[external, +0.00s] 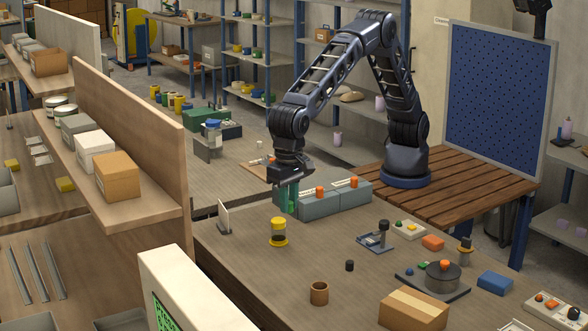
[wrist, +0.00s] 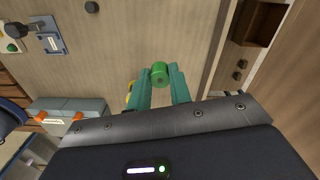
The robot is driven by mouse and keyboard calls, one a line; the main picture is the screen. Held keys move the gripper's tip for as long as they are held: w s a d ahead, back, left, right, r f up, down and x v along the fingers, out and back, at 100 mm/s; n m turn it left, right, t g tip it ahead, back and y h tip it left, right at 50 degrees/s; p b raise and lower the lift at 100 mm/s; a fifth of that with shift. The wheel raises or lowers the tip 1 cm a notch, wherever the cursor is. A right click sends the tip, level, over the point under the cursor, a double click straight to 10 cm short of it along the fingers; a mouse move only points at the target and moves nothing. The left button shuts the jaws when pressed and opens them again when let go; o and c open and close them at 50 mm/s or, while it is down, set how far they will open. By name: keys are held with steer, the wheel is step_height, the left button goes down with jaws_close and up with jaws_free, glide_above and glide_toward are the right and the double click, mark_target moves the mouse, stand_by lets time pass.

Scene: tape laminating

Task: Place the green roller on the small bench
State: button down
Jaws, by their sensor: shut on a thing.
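The green roller (wrist: 160,73) is gripped between the tips of my teal fingers in the wrist view. My gripper (wrist: 160,80) is shut on it. In the external view my gripper (external: 288,196) points down above the workbench (external: 235,258), left of the grey boxes. The roller (external: 290,208) shows there only as a small green patch at the fingertips. I cannot tell for sure which thing is the small bench.
Two grey boxes (external: 320,207) with orange knobs stand close right of the gripper. A yellow-capped jar (external: 278,233) stands just in front. A blue-grey fixture (external: 375,240), a brown cup (external: 319,293) and a cardboard box (external: 413,310) are nearer.

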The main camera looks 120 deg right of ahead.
steer(key=w+d+m, duration=0.2)
steer(key=w+d, duration=0.1)
steer(key=d, duration=1.3)
steer(key=s+d+m, duration=0.2)
steer(key=s+d, duration=0.1)
steer(key=d, duration=1)
steer(key=s+d+m, duration=0.2)
steer(key=s+d, duration=0.1)
steer(key=d, duration=1)
steer(key=s+d+m, duration=0.1)
steer(key=s+d, duration=0.2)
steer(key=d, duration=1)
steer(key=m, duration=0.8)
glide_above(267, 152)
step_height(267, 152, down, 20)
steer(key=shift+s+d+r, duration=0.1)
